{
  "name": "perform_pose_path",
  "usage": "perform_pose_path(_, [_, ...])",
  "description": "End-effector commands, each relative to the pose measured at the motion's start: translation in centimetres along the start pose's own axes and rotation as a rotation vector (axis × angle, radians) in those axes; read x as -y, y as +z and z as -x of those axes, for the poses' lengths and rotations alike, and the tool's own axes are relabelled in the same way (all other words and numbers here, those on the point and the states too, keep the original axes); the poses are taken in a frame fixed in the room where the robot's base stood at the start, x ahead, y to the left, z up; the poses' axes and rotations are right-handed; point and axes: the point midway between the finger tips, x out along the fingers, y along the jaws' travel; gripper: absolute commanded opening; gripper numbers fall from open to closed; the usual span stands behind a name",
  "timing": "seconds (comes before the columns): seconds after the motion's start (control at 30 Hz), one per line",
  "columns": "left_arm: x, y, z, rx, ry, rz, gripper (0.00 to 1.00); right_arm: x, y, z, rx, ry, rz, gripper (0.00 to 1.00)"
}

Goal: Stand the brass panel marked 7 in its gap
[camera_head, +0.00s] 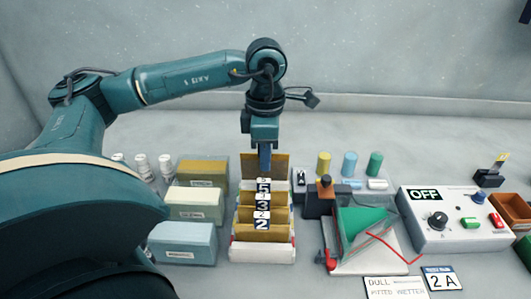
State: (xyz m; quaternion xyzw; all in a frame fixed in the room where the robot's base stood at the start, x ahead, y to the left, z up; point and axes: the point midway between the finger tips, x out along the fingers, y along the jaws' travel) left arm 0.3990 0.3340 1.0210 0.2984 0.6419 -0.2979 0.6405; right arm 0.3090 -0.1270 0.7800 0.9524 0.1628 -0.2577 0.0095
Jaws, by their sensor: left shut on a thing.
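My left gripper (265,158) points straight down over the back of a white rack (262,254). It is shut on a brass panel (281,164), which stands upright behind the other panels. No number can be read on this panel, and its lower edge is hidden, so I cannot tell whether it rests in a gap or hangs above one. In front of it, brass panels with white tags 5 (264,186), 3 (263,205) and 2 (262,224) stand one behind another in the rack. My right gripper is not in view.
Left of the rack are several boxes, including a pale blue one (183,243), and white bottles (143,167). To the right are a stand with a green sheet (361,224), coloured cylinders, and a control box (459,228) reading OFF. Cards lie at the front right.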

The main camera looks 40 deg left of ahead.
Motion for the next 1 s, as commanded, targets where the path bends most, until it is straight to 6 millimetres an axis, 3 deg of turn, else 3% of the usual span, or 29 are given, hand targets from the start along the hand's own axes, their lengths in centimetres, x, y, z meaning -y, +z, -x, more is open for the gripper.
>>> perform_pose_path(1.0, [0.0, 0.0, -4.8, 0.0, 0.001, 0.0, 0.0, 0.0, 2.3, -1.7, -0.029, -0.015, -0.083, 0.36])
